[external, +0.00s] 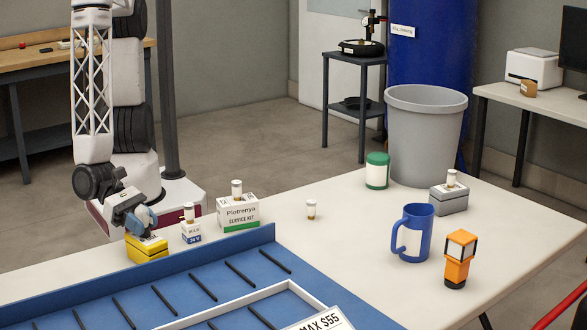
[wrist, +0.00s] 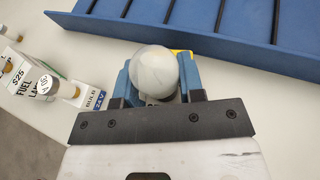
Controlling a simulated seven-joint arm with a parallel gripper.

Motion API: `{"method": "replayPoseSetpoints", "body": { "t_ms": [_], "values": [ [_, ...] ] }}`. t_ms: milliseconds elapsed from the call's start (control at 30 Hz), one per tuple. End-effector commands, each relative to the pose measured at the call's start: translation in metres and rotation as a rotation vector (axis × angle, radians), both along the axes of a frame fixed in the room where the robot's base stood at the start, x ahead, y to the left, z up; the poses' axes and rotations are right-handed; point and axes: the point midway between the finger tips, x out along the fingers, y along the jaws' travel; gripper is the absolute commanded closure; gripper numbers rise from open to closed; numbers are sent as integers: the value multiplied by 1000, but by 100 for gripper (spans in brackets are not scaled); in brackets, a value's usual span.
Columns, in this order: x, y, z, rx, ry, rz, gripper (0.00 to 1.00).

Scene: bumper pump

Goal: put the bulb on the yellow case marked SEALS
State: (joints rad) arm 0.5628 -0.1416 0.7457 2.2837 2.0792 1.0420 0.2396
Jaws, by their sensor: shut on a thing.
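The yellow case (external: 147,250) sits on the white table at the left, beside the blue tray's edge. In the wrist view only a small yellow strip of it (wrist: 186,54) shows behind the bulb; I cannot read its marking. My gripper (external: 141,217) points down just above the case. Its blue fingers are shut on the bulb, a pale round ball (wrist: 154,73) in the wrist view. The bulb's lower part is hidden, and I cannot tell whether it touches the case.
The blue tray (external: 255,238) lies in front. A blue mug (external: 415,228) and an orange lamp (external: 457,270) stand farther right.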

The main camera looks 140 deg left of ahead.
Motion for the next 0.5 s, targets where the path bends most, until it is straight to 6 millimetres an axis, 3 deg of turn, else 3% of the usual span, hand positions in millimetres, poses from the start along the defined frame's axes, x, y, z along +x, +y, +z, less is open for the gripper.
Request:
{"method": "replayPoseSetpoints", "body": {
  "t_ms": [433, 467, 500],
  "values": [
    [0, 0, -3, 1, 0, 0, 87],
    [0, 0, -4, 1, 0, 0, 63],
    [0, 0, -3, 0, 0, 0, 57]
  ]
}}
